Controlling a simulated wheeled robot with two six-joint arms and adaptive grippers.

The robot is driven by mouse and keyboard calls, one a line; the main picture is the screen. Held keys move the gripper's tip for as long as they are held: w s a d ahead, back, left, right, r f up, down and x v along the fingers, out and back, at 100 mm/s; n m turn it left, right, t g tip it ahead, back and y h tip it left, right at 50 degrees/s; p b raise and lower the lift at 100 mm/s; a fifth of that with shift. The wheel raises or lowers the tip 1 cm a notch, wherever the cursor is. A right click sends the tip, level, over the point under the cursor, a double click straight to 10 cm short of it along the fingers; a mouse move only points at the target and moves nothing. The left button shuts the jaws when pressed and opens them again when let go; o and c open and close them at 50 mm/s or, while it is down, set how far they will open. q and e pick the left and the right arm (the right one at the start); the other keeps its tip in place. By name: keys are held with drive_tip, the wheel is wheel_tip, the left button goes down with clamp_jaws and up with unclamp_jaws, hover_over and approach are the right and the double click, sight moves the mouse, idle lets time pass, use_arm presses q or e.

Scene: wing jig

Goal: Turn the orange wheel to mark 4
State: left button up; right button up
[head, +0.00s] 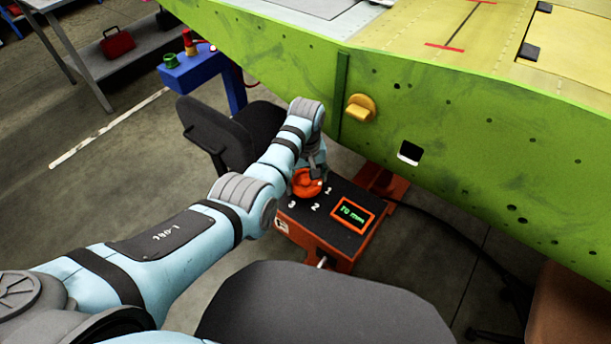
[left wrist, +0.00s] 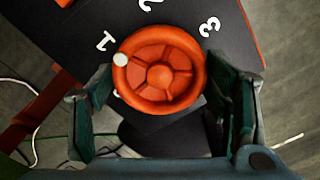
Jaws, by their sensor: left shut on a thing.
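The orange wheel (head: 306,183) sits on top of a black-topped orange box (head: 322,220). In the left wrist view the wheel (left wrist: 160,76) is seen from above, with a white dot on its rim close to the mark 1 (left wrist: 105,41). Marks 2 (head: 315,208) and 3 (head: 292,204) are readable; mark 4 cannot be made out. A small white bit shows at the wheel's lower left edge. My left gripper (left wrist: 162,110) is shut on the wheel, one finger on each side. In the head view the arm's end partly covers the wheel. My right gripper is not in view.
A small screen (head: 353,214) with green text is on the box. The green wing panel (head: 450,140) with a yellow knob (head: 360,108) rises behind it. Dark chairs (head: 225,130) stand behind and in front. A blue stand (head: 205,72) is farther back.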

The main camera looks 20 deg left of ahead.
use_arm(q)
drive_tip(key=m+p, duration=0.1)
drive_tip(key=m, duration=0.1)
drive_tip(key=shift+r+m, duration=0.15)
drive_tip(key=shift+m, duration=0.15)
drive_tip(key=m+p, duration=0.1)
drive_tip(key=m, duration=0.2)
drive_tip(key=shift+m+p, duration=0.3)
drive_tip(key=shift+p, duration=0.1)
drive_tip(key=m, duration=0.4)
drive_tip(key=shift+m+p, duration=0.3)
drive_tip(key=shift+p, duration=0.05)
drive_tip(key=m, duration=0.9)
drive_tip(key=shift+w, duration=0.1)
drive_tip(key=m, duration=0.4)
drive_tip(key=shift+m, duration=0.3)
drive_tip(key=m, duration=0.9)
